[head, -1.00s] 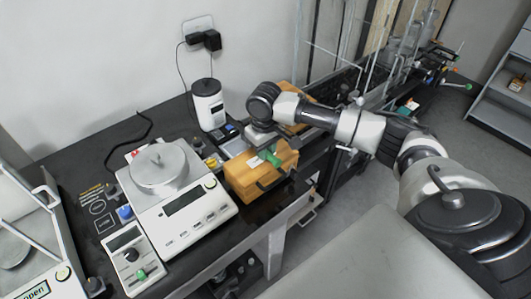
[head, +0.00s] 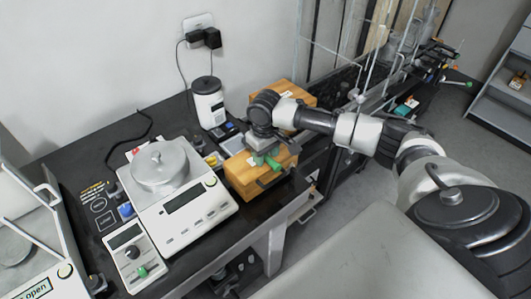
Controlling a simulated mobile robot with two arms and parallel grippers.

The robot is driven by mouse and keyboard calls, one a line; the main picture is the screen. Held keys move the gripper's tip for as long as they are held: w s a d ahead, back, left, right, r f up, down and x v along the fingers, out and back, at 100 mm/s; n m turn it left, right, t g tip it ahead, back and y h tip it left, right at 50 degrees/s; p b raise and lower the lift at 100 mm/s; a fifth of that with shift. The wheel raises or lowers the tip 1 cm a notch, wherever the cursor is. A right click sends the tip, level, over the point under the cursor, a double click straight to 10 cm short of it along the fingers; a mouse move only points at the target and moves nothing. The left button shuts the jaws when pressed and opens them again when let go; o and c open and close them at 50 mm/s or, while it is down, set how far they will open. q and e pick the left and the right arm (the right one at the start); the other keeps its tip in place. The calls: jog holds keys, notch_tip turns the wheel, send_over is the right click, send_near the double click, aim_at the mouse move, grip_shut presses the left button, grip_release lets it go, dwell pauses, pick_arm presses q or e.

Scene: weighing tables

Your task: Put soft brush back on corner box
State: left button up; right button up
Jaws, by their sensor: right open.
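The corner box, a wooden box (head: 244,178), stands at the right front corner of the black table, right of the balance. My right gripper (head: 266,160) is just above the top of this box, pointing down, with its jaws open. A small green item (head: 273,163) shows at the fingertips, on or just over the box top; I cannot tell whether it is the soft brush or part of the gripper. The box top under the gripper is partly hidden. My left gripper is not in view.
A balance with a round metal pan cover (head: 159,168) stands left of the box. A white cylindrical device (head: 209,103) stands behind. A second wooden box (head: 284,95) is farther back. The table's front edge (head: 262,222) lies close to the box.

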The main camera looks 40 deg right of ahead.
notch_tip(320, 180, up, 12)
jog(key=b, duration=0.1)
jog(key=shift+r, duration=0.15)
dwell(0.7)
